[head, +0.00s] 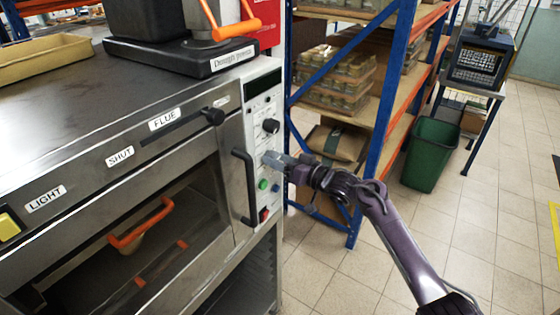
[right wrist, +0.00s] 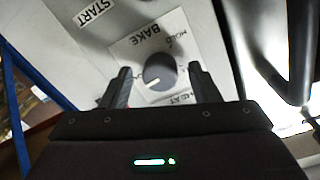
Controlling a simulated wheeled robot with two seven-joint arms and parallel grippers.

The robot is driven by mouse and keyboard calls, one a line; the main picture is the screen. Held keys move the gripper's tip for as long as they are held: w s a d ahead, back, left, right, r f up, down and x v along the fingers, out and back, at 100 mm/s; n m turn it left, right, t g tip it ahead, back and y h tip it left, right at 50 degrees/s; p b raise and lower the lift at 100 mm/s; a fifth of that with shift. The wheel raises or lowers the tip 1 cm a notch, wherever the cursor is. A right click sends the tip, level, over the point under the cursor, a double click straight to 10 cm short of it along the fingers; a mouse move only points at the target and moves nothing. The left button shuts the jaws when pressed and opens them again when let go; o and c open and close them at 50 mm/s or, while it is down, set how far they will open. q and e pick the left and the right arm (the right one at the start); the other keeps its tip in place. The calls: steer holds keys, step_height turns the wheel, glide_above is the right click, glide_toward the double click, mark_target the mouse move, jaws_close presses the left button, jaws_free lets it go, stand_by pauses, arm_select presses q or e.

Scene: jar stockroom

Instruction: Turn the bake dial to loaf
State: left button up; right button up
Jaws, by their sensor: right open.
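The bake dial (right wrist: 160,72) is a dark round knob with a white mark, on a pale plate lettered BAKE, in the right wrist view. Its white mark points toward the lower left of that picture. The smaller setting words are partly hidden or too blurred to read surely. My right gripper (right wrist: 159,78) is open, with one finger on each side of the dial; I cannot tell whether they touch it. My left gripper is not in view.
Another black knob (head: 270,126) is above the gripper, and a green button (head: 263,184) below. A dark door handle (head: 245,187) stands out left of the panel. A blue-post shelf (head: 384,88) stands close on the right; open floor and a green bin (head: 429,154) lie beyond.

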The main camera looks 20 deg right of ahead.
steer(key=b+v, duration=0.2)
steer(key=v, duration=0.5)
steer(key=shift+s+d+b, duration=0.25)
steer(key=shift+s+b, duration=0.05)
step_height(320, 180, down, 20)
steer(key=s+d+m+g+h+b, duration=0.1)
steer(key=s+d+m+h, duration=0.1)
steer(key=h, duration=0.2)
steer(key=s+f+g+h, duration=0.1)
steer(key=s+f, duration=0.3)
steer(key=f, duration=0.3)
steer(key=s+f+m+g+h+b, duration=0.1)
steer(key=s+f, duration=0.2)
steer(key=f, duration=0.5)
steer(key=s+f+g+h, duration=0.1)
steer(key=s+f+g, duration=0.1)
steer(key=s+f, duration=0.35)
steer(key=s+a+f+n+g+h+b, duration=0.15)
steer(key=s+f+g, duration=0.25)
steer(key=s+f, duration=1.5)
steer(key=s+a+f+g+h, duration=0.1)
steer(key=s+f+g, duration=0.1)
steer(key=s, duration=0.7)
steer(key=s+a+f+n+g+h, duration=0.1)
steer(key=s+f, duration=0.3)
steer(key=s, duration=0.6)
steer(key=shift+s+a+f+g, duration=0.2)
steer(key=shift+s+a+g, duration=0.1)
steer(key=shift+g, duration=0.4)
